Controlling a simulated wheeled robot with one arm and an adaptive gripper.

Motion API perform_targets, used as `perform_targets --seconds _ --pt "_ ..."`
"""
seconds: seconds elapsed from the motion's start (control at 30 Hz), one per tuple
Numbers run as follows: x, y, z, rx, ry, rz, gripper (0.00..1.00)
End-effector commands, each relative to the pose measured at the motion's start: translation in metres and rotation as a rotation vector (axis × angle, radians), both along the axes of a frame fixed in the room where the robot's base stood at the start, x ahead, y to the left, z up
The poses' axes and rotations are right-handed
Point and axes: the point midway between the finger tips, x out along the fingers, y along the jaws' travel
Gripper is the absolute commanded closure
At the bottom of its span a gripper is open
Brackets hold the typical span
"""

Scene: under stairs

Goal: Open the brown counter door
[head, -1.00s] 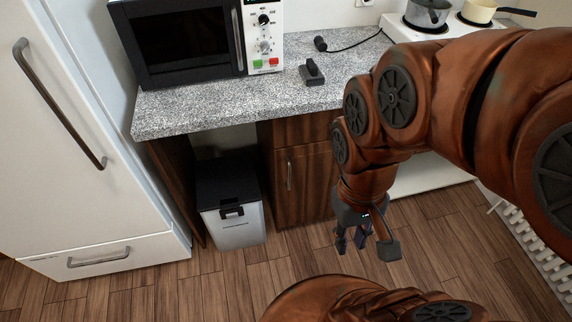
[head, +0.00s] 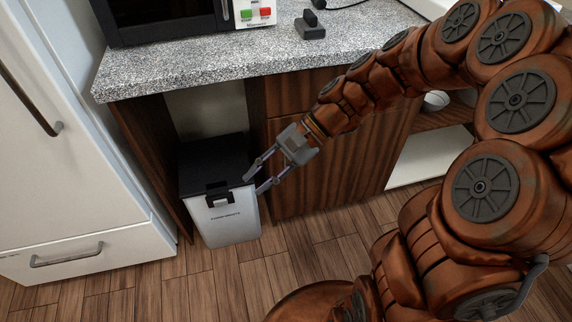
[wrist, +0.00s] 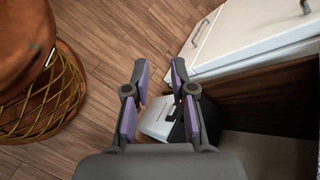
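The brown counter door (head: 345,165) is a dark wood panel below the grey speckled counter, under a wooden drawer front. It looks shut. Its upright handle is not visible now; my gripper and arm cover the door's left part. My gripper (head: 256,183) is in front of the door's left edge, with its fingers pointing left toward the bin. In the wrist view my gripper (wrist: 158,66) has its two fingers apart with nothing between the tips. The door itself is not clearly seen in the wrist view.
A white bin with a black lid (head: 222,220) stands in the open bay left of the door, close to my fingertips. A white fridge (head: 75,190) stands at the far left. The counter (head: 215,65) overhangs above. Wooden floor (head: 225,285) in front is clear.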

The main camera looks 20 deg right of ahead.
Motion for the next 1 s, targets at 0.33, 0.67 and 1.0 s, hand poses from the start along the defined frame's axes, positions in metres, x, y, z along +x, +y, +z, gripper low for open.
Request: perform_targets --seconds 0.33,0.67,1.0 --pt "0.107 -0.043 -0.092 0.320 0.227 -0.400 0.76" --pt "0.189 -0.136 -0.189 0.594 0.428 -0.775 0.76" --pt "0.213 -0.183 -0.231 0.708 0.506 -0.931 0.76"
